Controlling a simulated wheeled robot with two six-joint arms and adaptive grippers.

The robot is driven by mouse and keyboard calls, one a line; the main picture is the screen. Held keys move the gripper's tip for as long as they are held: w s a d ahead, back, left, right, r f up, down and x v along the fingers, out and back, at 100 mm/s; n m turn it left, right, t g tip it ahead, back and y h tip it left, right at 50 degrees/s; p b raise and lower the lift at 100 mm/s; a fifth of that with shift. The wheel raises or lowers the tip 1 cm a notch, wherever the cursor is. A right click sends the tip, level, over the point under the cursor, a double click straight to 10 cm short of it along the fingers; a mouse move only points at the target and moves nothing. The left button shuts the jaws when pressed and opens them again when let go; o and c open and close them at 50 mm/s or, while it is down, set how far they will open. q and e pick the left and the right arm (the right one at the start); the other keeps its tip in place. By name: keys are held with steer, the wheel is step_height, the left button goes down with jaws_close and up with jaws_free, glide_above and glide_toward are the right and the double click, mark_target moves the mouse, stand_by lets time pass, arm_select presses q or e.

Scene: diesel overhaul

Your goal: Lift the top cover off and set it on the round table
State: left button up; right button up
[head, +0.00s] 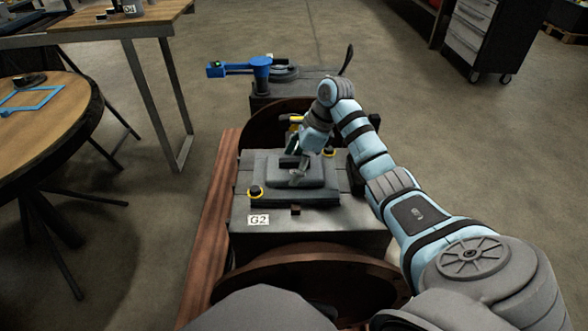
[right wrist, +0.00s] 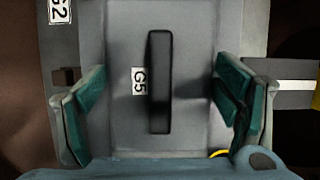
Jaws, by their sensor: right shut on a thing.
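The top cover (head: 262,169) is a grey stepped block on the grey engine block labelled G2 (head: 315,222). In the right wrist view the cover (right wrist: 125,125) shows a G5 label and a dark bar handle (right wrist: 160,82). My right gripper (head: 298,165) is over the cover, its fingers wide apart, one at each side of the cover and shut on it. The handle stands between the fingers, clear of them. I cannot tell any gap under the cover. The round table (head: 50,118) is at the left. My left gripper is not in view.
A blue fixture (head: 261,72) stands behind the engine. A workbench (head: 120,25) is at upper left, a drawer cabinet (head: 470,40) at upper right.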

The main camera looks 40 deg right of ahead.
steer(key=shift+r, duration=0.5)
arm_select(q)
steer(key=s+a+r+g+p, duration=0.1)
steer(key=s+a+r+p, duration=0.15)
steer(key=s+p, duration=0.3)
arm_select(e)
step_height(320, 180, up, 10)
steer(key=shift+w+r, duration=0.15)
step_height(320, 180, up, 8)
steer(key=p, duration=0.7)
glide_above(294, 159)
arm_select(q)
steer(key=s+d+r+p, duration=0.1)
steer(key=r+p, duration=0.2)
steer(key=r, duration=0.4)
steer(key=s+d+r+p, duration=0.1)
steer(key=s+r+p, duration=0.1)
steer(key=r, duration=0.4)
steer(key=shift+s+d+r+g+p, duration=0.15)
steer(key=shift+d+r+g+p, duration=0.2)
steer(key=shift+p, duration=0.45)
arm_select(e)
step_height(294, 159, up, 6)
steer(key=shift+f, duration=0.15)
